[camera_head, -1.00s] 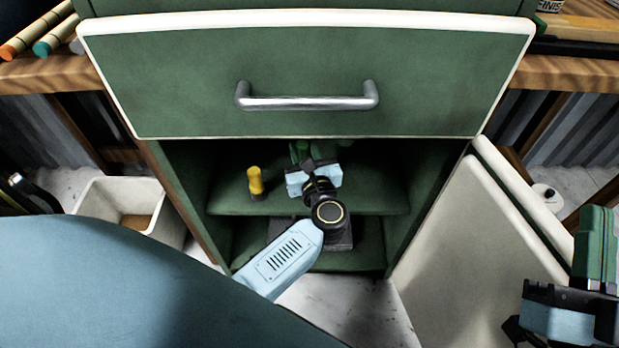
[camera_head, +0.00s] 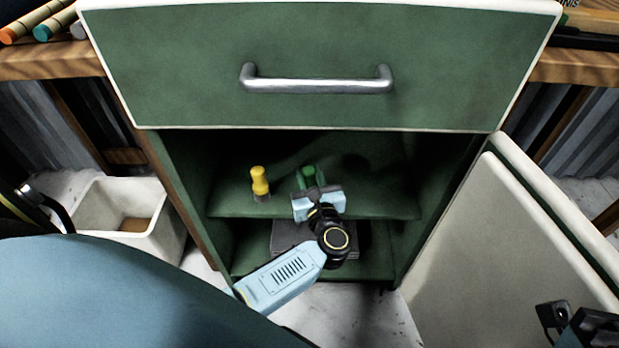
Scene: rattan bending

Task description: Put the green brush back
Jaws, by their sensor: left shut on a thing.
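My left gripper (camera_head: 313,180) reaches into the open green cabinet (camera_head: 182,185), over its upper shelf. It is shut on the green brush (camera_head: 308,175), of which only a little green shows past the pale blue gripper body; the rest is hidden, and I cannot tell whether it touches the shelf.
A yellow-handled tool (camera_head: 259,181) stands upright on the upper shelf, left of my left gripper. A grey box (camera_head: 287,237) is on the lower shelf. A closed drawer (camera_head: 310,110) is above; an open cream door (camera_head: 490,240) is at the right. A white bin (camera_head: 130,212) stands left.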

